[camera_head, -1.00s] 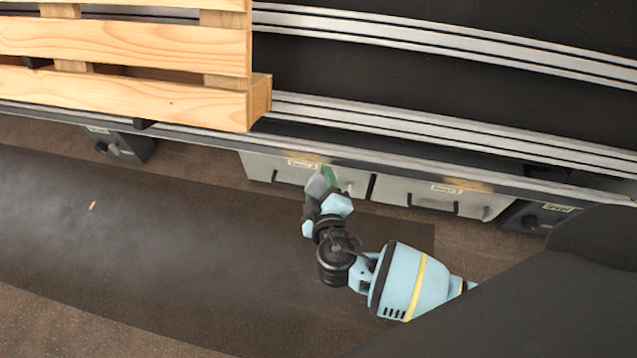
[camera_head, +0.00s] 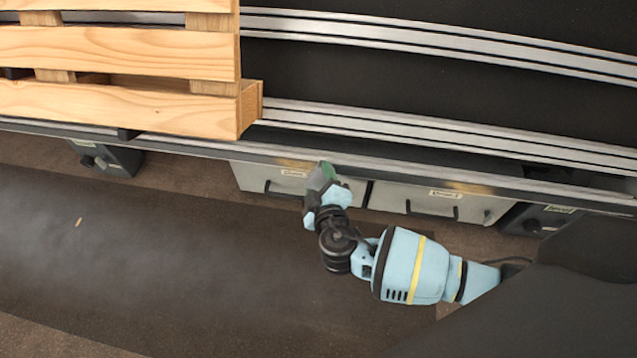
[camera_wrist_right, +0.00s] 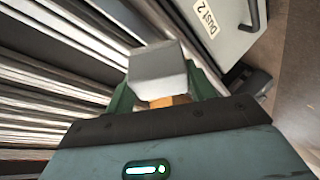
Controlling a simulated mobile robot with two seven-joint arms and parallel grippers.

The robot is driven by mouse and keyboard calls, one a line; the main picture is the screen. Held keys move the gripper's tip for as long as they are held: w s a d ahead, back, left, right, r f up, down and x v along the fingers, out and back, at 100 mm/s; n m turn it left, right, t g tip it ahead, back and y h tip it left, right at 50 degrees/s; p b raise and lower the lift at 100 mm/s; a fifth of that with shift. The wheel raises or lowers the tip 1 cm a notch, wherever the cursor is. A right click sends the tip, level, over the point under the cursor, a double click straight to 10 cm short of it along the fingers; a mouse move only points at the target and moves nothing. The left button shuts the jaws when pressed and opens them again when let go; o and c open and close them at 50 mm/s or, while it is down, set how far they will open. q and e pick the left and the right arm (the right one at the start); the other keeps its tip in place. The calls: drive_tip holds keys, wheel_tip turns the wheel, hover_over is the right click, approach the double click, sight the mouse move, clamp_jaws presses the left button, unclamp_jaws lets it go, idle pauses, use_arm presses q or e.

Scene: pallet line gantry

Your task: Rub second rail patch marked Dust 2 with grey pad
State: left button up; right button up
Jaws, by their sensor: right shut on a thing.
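My right gripper (camera_head: 322,184) is shut on the grey pad, close to the rail's front edge, over the right part of the left drawer. In the right wrist view the grey pad (camera_wrist_right: 158,72) sits between the green fingers (camera_wrist_right: 165,98). Whether it touches the rail is unclear. A label reading Dust 2 (camera_wrist_right: 211,20) shows on a grey drawer front in the wrist view. In the head view, one tan dusty patch (camera_head: 297,163) lies left of the gripper and another (camera_head: 470,187) to its right, each above a labelled drawer; these labels are too small to read. My left gripper is out of view.
A wooden pallet (camera_head: 130,105) rests on the rails at the left. The left drawer (camera_head: 255,180) and right drawer (camera_head: 430,203) have protruding handles. Dark boxes stand below the rail at left (camera_head: 110,160) and right (camera_head: 535,219). The floor in front is mostly clear.

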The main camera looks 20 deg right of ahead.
drive_tip(key=shift+w+d+f, duration=0.1)
drive_tip(key=shift+w+f, duration=0.05)
idle(0.6)
drive_tip(key=shift+w+d+f+b, duration=0.45)
drive_tip(key=shift+w+b, duration=0.25)
drive_tip(key=shift+b, duration=0.35)
drive_tip(key=shift+w+a+r, duration=0.1)
drive_tip(key=shift+w+a, duration=0.45)
drive_tip(key=shift+a, duration=0.3)
drive_tip(key=shift+w+a, duration=0.5)
drive_tip(key=shift+a, duration=0.35)
drive_tip(key=shift+w+a, duration=0.6)
drive_tip(key=shift+a, duration=0.2)
drive_tip(key=shift+w+a, duration=0.6)
drive_tip(key=shift+a, duration=0.15)
